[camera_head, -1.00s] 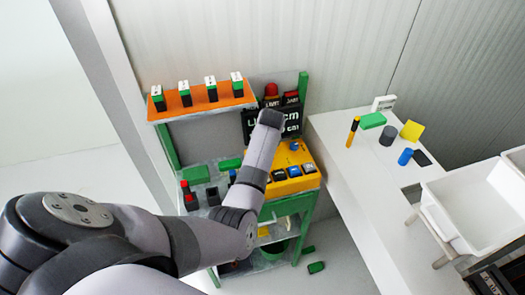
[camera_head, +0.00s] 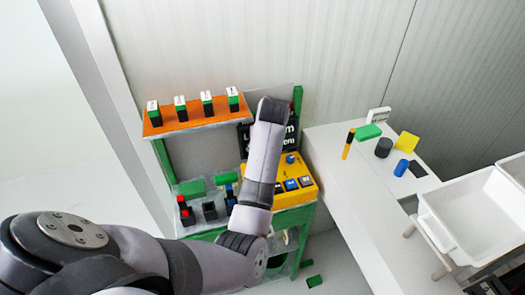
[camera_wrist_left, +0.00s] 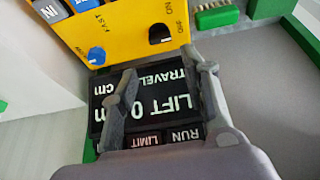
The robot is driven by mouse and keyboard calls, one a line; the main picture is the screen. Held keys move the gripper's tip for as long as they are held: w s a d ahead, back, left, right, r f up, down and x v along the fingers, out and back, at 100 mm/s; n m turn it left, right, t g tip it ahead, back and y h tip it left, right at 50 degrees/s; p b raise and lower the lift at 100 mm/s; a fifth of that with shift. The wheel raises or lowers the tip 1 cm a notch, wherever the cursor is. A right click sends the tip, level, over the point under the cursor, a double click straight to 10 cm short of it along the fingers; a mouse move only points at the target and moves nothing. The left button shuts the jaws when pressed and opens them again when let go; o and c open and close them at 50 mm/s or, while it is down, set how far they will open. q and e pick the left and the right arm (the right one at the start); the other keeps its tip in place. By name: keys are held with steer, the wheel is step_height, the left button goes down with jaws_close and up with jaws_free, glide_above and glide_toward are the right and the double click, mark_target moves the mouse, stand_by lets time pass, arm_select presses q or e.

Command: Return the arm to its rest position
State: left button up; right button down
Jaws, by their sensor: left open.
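My left arm (camera_head: 262,160) comes in from the left in the head view and reaches up in front of the pump control station. Its hand end hides much of the black display, and the fingers cannot be made out there. In the left wrist view my left gripper (camera_wrist_left: 163,88) is open and empty, its two fingers apart. The black display (camera_wrist_left: 155,105), reading LIFT and TRAVEL, shows between and behind the fingers. The yellow control box (camera_wrist_left: 125,25) lies beyond the fingertips; whether there is contact is unclear. My right gripper is not in view.
An orange shelf (camera_head: 195,120) with several green-and-black blocks is left of the arm. The yellow box (camera_head: 305,190) with blue buttons sits right of it. A white table (camera_head: 350,195) carries small coloured objects; white bins (camera_head: 465,225) stand at right. Open floor is at left.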

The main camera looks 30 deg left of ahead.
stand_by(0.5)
arm_select(q)
steer(key=s+d+f+m, duration=0.2)
steer(key=s+f+m, duration=0.4)
steer(key=s, duration=0.8)
steer(key=s+d+f+m+h, duration=0.1)
steer(key=s+d+m+h, duration=0.15)
steer(key=s+d, duration=0.5)
steer(key=s+d+f+m+h, duration=0.1)
steer(key=s+d+m, duration=0.25)
steer(key=s, duration=0.65)
step_height(320, 180, down, 36)
steer(key=s+b, duration=0.2)
steer(key=b, duration=0.7)
steer(key=s+a+f+g+b, duration=0.2)
steer(key=s+f+b, duration=0.3)
steer(key=s+f, duration=1.1)
step_height(320, 180, down, 4)
steer(key=shift+a+f+b, duration=0.1)
steer(key=shift+a+b, duration=0.1)
steer(key=shift+b, duration=0.1)
